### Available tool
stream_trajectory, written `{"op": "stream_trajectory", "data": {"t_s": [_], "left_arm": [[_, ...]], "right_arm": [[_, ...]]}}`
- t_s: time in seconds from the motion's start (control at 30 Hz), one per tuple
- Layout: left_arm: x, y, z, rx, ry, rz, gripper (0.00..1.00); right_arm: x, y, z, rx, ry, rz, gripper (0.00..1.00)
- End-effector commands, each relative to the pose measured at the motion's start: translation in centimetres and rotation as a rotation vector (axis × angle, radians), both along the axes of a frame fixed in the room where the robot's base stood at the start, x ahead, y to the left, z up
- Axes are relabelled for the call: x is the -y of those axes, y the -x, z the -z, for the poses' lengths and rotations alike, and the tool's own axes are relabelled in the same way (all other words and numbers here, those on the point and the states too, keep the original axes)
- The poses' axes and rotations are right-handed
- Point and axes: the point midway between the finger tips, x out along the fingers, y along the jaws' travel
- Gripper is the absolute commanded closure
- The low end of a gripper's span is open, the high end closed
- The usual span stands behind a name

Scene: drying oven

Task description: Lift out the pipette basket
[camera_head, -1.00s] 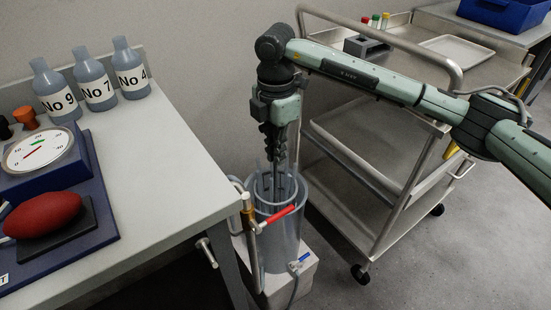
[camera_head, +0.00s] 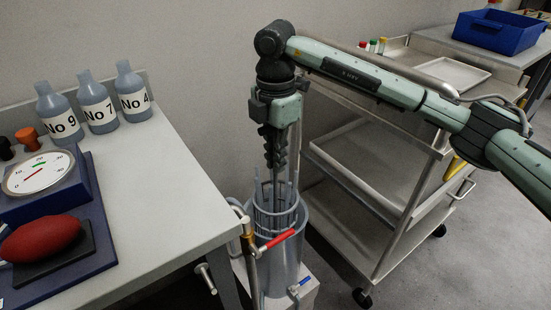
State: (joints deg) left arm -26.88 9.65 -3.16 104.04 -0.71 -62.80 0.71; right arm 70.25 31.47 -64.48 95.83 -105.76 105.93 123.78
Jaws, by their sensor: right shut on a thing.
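The pipette basket (camera_head: 272,213) is a grey slatted basket with a tall handle rod and thin upright pipettes. It stands partly above the rim of the clear cylindrical washer (camera_head: 286,268), its lower part still inside. My right gripper (camera_head: 277,163) points down above the washer and is shut on the basket's upright handle. My left gripper is not in view.
A red-handled tap (camera_head: 278,239) and a blue-handled tap (camera_head: 299,285) stick out at the washer. The grey bench (camera_head: 165,195) with labelled bottles (camera_head: 96,102) is close on the left. A steel trolley (camera_head: 375,165) stands close on the right.

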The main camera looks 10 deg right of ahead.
Motion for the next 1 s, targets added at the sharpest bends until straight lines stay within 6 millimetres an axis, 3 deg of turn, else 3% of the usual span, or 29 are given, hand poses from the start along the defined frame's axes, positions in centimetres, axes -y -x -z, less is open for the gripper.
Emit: {"op": "stream_trajectory", "data": {"t_s": [1.0], "left_arm": [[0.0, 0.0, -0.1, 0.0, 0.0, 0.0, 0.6]], "right_arm": [[-0.1, -0.1, -8.0, 0.004, -0.002, 0.0, 1.0]]}}
